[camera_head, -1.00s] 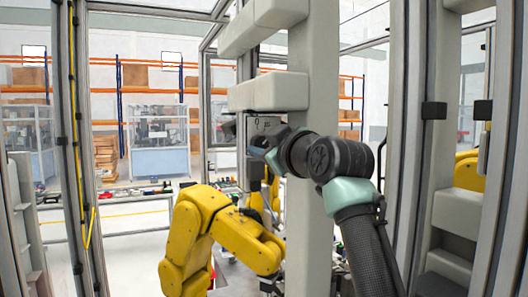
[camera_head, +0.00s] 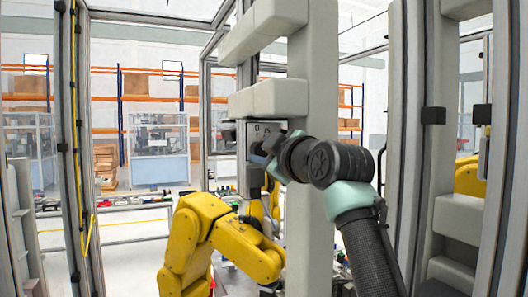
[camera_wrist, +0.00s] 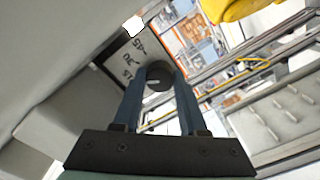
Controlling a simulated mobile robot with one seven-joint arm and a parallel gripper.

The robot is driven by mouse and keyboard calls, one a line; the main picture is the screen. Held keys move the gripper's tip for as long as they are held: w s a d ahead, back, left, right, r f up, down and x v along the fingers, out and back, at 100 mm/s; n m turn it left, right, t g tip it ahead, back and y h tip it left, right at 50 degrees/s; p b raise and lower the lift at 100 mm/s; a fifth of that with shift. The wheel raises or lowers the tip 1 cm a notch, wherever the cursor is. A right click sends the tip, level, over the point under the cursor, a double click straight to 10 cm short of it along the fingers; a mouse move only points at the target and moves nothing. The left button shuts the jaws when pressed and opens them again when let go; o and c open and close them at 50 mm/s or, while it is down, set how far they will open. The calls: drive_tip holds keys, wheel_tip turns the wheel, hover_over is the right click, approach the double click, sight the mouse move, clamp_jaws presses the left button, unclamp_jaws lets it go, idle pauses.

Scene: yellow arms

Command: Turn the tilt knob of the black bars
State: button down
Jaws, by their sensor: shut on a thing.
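The tilt knob (camera_wrist: 159,80) is a dark round knob with a light pointer mark, seen in the wrist view. It sits by a grey plate (camera_wrist: 123,62) printed with angle numbers, among them 45 and 30. My gripper (camera_wrist: 161,72) has its two blue fingers on either side of the knob, shut on it. In the head view my gripper (camera_head: 262,152) is at the small plate (camera_head: 266,129) beside the pale post, and the knob is hidden there. I cannot clearly make out the black bars.
A thick pale post (camera_head: 312,110) with blocky arms stands right beside my wrist. A yellow robot arm (camera_head: 200,235) is below and left of my gripper. Metal frame posts (camera_head: 90,150) stand at the left.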

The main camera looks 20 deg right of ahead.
drive_tip(key=shift+c, duration=2.2)
unclamp_jaws()
drive_tip(key=shift+s, duration=0.2)
drive_tip(key=s+b, duration=0.7)
drive_tip(key=s, duration=0.5)
drive_tip(key=shift+s+d+b, duration=0.15)
drive_tip(key=shift+s+b, duration=0.15)
drive_tip(key=shift+b, duration=0.1)
